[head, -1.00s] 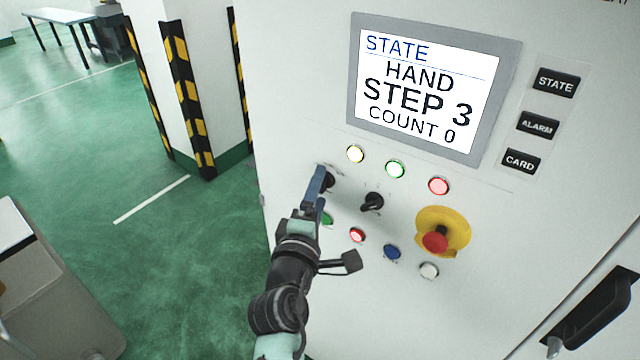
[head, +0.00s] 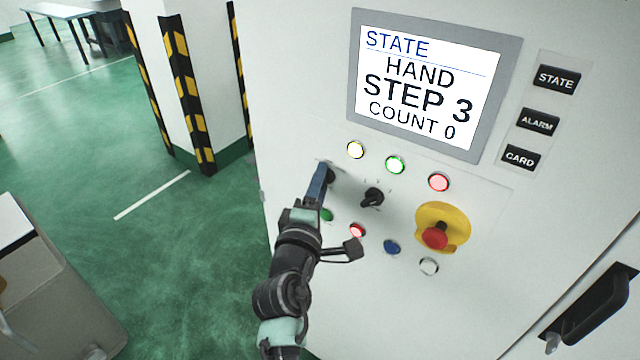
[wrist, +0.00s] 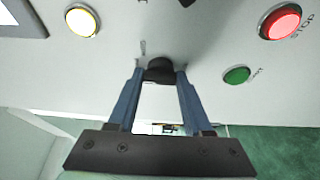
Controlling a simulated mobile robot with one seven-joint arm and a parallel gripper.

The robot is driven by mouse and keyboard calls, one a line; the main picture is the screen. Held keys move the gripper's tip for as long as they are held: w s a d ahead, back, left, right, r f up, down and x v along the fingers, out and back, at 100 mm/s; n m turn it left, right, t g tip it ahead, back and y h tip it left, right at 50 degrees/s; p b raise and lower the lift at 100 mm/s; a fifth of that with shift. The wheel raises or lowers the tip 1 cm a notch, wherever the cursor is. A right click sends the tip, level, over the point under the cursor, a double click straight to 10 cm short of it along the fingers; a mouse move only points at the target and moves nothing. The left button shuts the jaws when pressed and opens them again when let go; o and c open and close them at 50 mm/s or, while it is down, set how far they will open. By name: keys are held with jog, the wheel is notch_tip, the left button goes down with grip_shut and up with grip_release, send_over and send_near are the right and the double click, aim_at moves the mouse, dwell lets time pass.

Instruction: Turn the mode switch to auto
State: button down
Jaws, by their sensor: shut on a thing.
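Two black rotary switches sit on the white cabinet front, below the indicator lamps; their labels are too small to read. My gripper (head: 324,178) is shut on the left switch (head: 330,175), whose knob is mostly hidden by the fingers in the head view. In the wrist view the knob (wrist: 160,70) sits between the tips of my blue fingers. The other switch (head: 373,197) stands free to the right, its handle tilted. The screen (head: 428,85) reads STATE, HAND, STEP 3, COUNT 0.
Yellow (head: 356,150), green (head: 395,165) and red (head: 438,182) lamps are above the switches. A red emergency stop (head: 435,236) on yellow is at right. Green (head: 327,215), red (head: 357,230), blue (head: 392,247) and white (head: 429,266) buttons lie below.

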jog(key=shift+f+m+b, duration=0.3)
jog(key=shift+b, duration=0.7)
jog(key=m+t+h+b, duration=0.1)
jog(key=m+b, duration=0.3)
jog(key=b, duration=0.6)
jog(key=m+t+h+b, duration=0.1)
jog(key=m+b, duration=0.3)
jog(key=b, duration=0.7)
jog(key=shift+f+m+h, duration=0.2)
jog(key=shift+m+h, duration=0.1)
jog(key=shift+h, duration=0.1)
jog(key=shift+r+m+b, duration=0.2)
jog(key=shift+m+b, duration=0.3)
jog(key=shift+b, duration=0.3)
jog(key=shift+c, duration=1.6)
grip_release()
